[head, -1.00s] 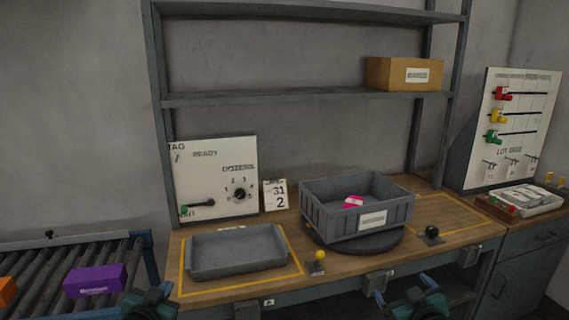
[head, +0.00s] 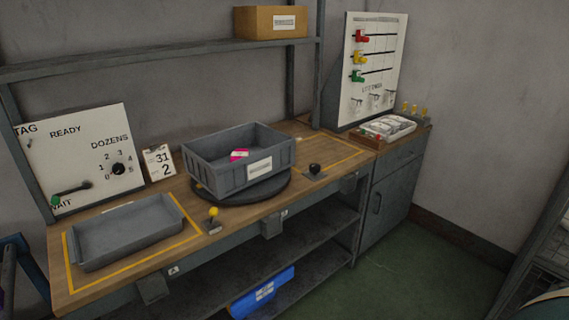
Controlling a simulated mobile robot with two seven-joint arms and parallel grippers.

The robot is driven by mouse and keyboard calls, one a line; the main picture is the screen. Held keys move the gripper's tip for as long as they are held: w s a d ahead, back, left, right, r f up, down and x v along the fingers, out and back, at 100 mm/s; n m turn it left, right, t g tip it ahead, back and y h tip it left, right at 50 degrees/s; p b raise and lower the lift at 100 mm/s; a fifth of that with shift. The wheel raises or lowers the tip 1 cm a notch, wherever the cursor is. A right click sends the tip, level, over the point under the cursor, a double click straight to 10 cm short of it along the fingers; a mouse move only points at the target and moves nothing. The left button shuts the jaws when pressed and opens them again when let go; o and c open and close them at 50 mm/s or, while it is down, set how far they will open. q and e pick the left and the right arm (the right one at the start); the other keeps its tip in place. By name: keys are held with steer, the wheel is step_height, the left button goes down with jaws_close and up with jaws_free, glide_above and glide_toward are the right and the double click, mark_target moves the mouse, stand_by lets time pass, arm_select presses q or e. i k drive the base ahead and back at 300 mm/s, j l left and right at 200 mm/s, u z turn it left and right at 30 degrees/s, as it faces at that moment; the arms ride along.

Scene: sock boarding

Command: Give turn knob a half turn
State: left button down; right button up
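A black ball-shaped knob (head: 315,168) stands on a small base on the bench, right of the turntable. A round dark turntable (head: 240,198) carries a grey crate (head: 205,178) with a pink and white item (head: 239,155) inside. A black dial (head: 118,169) marked DOZENS sits on the white board (head: 75,150) at the left, ringed by numbers. I cannot tell which of the two is the turn knob. Neither of my grippers shows in the head view.
A shallow grey tray (head: 125,235) lies inside yellow lines at the left. A yellow-topped lever (head: 213,213) stands at the bench's front edge. A cardboard box (head: 270,22) is on the shelf above. A blue bin (head: 262,292) sits below. Green floor (head: 400,265) at the right is clear.

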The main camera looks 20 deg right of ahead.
mark_target(314, 168)
steer(key=i+l, duration=0.2)
steer(key=l, duration=0.25)
steer(key=i+l+z, duration=0.15)
steer(key=l, duration=0.3)
steer(key=i+l, duration=0.2)
steer(key=l, duration=0.2)
steer(key=i+l+z, duration=0.1)
steer(key=l, duration=0.3)
steer(key=i+l+z, duration=0.1)
steer(key=i+l, duration=0.25)
